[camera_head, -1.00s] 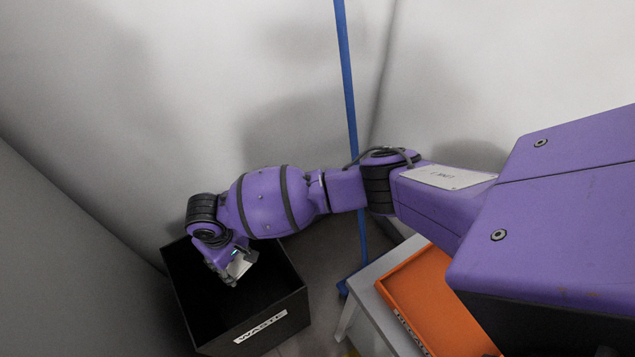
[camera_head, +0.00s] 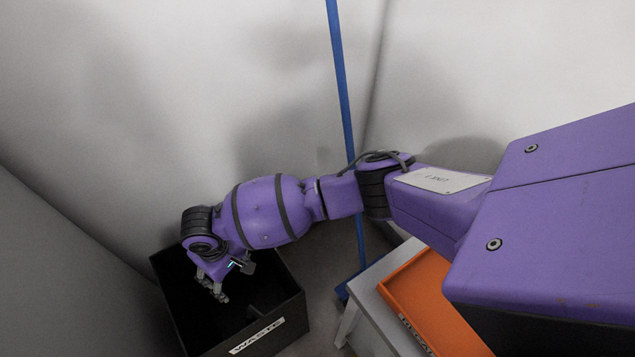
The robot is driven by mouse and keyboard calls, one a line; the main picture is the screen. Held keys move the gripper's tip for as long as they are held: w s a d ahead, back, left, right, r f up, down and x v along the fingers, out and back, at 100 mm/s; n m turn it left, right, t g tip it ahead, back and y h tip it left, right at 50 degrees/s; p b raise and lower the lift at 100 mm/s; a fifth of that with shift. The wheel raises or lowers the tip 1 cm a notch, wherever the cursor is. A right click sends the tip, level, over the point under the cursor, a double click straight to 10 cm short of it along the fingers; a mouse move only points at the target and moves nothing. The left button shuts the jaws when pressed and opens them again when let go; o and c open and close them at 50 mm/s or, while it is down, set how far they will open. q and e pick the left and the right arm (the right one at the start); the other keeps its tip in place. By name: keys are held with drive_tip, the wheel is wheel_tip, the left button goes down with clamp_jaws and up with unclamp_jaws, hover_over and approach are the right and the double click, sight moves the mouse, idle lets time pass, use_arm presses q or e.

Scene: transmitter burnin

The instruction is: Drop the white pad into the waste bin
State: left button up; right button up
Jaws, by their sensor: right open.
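The waste bin (camera_head: 291,305) is a black, open-topped box with a white label reading WASTE on its front, at the lower left. My right gripper (camera_head: 231,280) is over the bin's opening, pointing down, with its fingers spread and nothing seen between them. I cannot make out the white pad. A small dark grey shape (camera_head: 254,312) shows inside the bin near the front; I cannot tell what it is. The bin's dark inside and my arm hide part of its floor. My left gripper is not in view.
An orange tray (camera_head: 437,300) sits on a light grey stand (camera_head: 372,300) right of the bin. A blue pole (camera_head: 343,90) stands against the pale wall behind my arm. A grey panel (camera_head: 60,270) closes off the left side.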

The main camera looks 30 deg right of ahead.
wheel_tip(320, 180, up, 12)
idle(0.6)
drive_tip(key=shift+r, duration=0.1)
